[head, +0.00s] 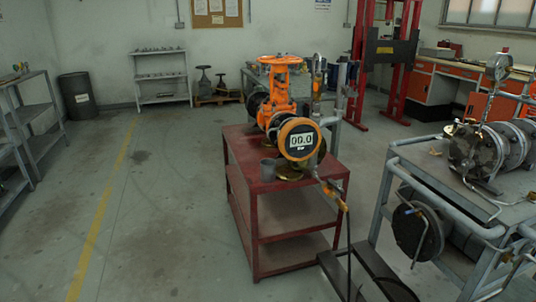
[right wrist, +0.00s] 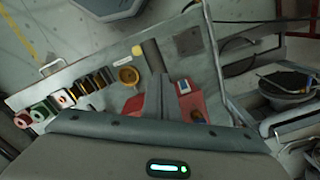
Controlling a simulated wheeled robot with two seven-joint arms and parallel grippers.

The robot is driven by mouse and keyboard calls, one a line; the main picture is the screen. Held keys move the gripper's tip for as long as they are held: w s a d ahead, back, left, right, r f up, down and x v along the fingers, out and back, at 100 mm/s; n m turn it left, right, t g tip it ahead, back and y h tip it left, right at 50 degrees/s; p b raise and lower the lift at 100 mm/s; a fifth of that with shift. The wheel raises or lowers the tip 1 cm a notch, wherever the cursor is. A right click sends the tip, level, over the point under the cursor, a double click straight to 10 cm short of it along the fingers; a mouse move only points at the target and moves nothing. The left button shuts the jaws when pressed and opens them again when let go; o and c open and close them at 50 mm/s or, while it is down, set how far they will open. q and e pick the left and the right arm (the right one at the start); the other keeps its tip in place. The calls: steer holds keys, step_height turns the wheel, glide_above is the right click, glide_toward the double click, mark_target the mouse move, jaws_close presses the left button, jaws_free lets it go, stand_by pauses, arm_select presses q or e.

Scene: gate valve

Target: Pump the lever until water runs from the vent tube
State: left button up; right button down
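An orange gate valve (head: 281,95) stands on a red cart (head: 240,168) in the middle of the head view. A round orange-rimmed gauge (head: 300,140) in front of it reads 00.0. A thin upright pipe (head: 316,80) rises behind the gauge. A dark line (head: 348,245) drops from an orange fitting (head: 338,199) to a dark floor frame. I cannot single out the lever or the vent tube, and no water shows. My right gripper (right wrist: 160,80) looks shut and empty in the right wrist view. My left gripper is not in view.
A grey trolley (head: 387,190) with metal valve bodies (head: 480,148) stands close on the right. In the right wrist view a grey panel (right wrist: 205,62) with several coloured fittings lies beyond my gripper. The floor left of the red cart is clear.

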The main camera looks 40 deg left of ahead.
step_height(320, 180, up, 12)
steer(key=p, duration=0.5)
steer(key=shift+f, duration=0.1)
step_height(320, 180, down, 12)
steer(key=b, duration=1.1)
step_height(320, 180, up, 12)
steer(key=p, duration=0.8)
steer(key=shift+p, duration=0.3)
